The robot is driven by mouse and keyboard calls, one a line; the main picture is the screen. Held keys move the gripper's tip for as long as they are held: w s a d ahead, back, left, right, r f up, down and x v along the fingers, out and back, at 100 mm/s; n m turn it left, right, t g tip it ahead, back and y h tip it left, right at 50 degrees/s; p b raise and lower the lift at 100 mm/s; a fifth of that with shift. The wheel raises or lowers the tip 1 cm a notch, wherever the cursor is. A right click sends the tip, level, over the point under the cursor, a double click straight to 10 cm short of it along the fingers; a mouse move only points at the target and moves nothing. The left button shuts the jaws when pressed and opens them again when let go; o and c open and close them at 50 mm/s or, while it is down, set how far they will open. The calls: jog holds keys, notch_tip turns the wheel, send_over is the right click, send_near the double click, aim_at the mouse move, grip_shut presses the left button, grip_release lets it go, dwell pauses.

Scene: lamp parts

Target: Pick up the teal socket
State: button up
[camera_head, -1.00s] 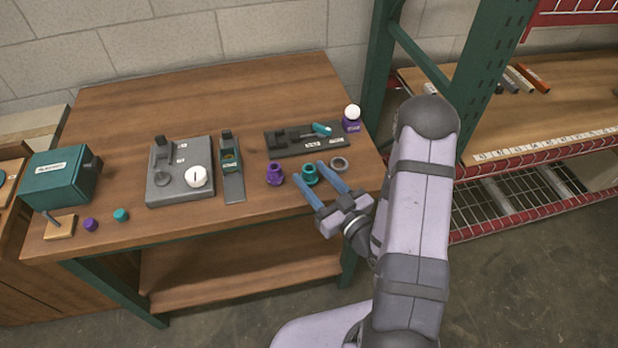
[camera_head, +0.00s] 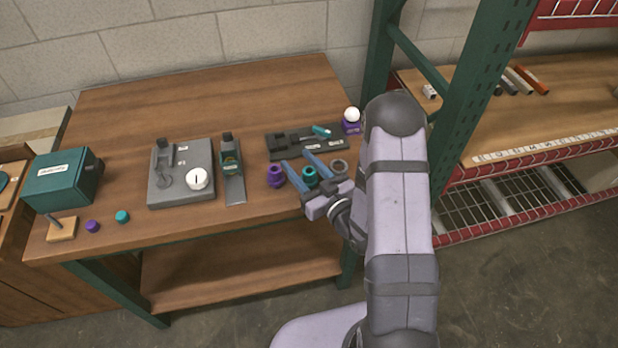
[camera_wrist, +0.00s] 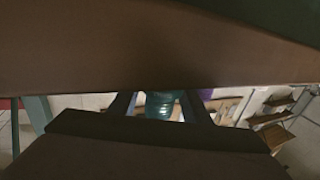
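The teal socket (camera_head: 310,175) stands on the wooden table near its front right, between the two blue fingers of my gripper (camera_head: 296,164) in the head view. The fingers are spread, one on each side of it, and I cannot tell whether either touches it. In the wrist view the teal socket (camera_wrist: 160,105) shows between the fingers (camera_wrist: 155,106), with a gap on its right. A purple socket (camera_head: 275,176) stands just left of the left finger.
A grey ring (camera_head: 339,166) lies right of the gripper. A dark tray (camera_head: 283,153) lies behind, with a purple piece bearing a white ball (camera_head: 352,121) at its right. A grey fixture (camera_head: 180,187) stands left. A green rack post (camera_head: 468,100) rises right of my arm.

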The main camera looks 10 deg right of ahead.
grip_shut()
jog(key=shift+r, duration=0.15)
notch_tip(320, 180, up, 10)
dwell(0.8)
